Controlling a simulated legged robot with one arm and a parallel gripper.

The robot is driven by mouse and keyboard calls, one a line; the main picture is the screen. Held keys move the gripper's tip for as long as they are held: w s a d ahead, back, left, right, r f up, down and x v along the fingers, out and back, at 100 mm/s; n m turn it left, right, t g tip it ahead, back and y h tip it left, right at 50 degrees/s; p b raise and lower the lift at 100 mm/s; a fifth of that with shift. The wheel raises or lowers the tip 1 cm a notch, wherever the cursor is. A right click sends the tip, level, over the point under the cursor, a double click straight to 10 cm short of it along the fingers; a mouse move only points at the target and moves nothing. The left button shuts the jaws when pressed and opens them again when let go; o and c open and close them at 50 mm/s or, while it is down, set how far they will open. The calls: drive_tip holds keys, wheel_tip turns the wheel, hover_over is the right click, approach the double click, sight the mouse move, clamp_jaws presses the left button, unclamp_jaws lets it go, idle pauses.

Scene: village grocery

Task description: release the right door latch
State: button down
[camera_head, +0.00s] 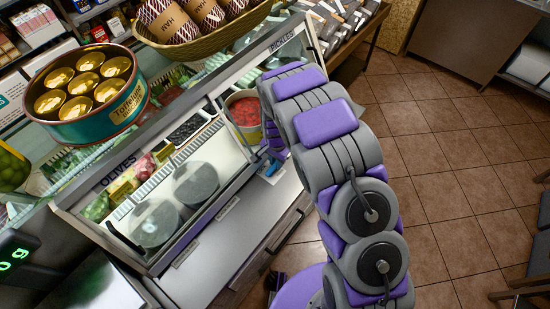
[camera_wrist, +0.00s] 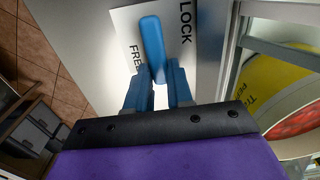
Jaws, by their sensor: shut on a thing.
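The right door latch is a blue lever (camera_wrist: 152,40) on a white plate (camera_wrist: 122,22) marked LOCK and FREE in the wrist view. The lever stands between the two words; I cannot tell which setting it is in. My gripper (camera_wrist: 158,72) has blue fingers, and they are shut on the lower end of the lever. In the head view my arm reaches down over the right part of the glass case, and the latch plate (camera_head: 270,172) shows small and partly hidden by my gripper.
The glass case (camera_head: 220,100) has sliding doors, with OLIVES and PICKLES labels. A red-filled tub (camera_head: 244,108) sits inside, close to my gripper; its yellow side (camera_wrist: 270,85) shows in the wrist view. A tin of gold cans (camera_head: 90,92) and a basket (camera_head: 205,42) stand on top.

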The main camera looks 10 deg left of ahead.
sight(275, 163)
drive_tip(key=shift+m, duration=0.4)
drive_tip(key=c, duration=1)
unclamp_jaws()
drive_tip(key=shift+s+a, duration=0.1)
drive_tip(key=shift+r, duration=0.35)
wheel_tip(275, 163, up, 17)
drive_tip(key=p, duration=0.1)
drive_tip(key=shift+f+p, duration=0.2)
drive_tip(key=shift+p, duration=0.2)
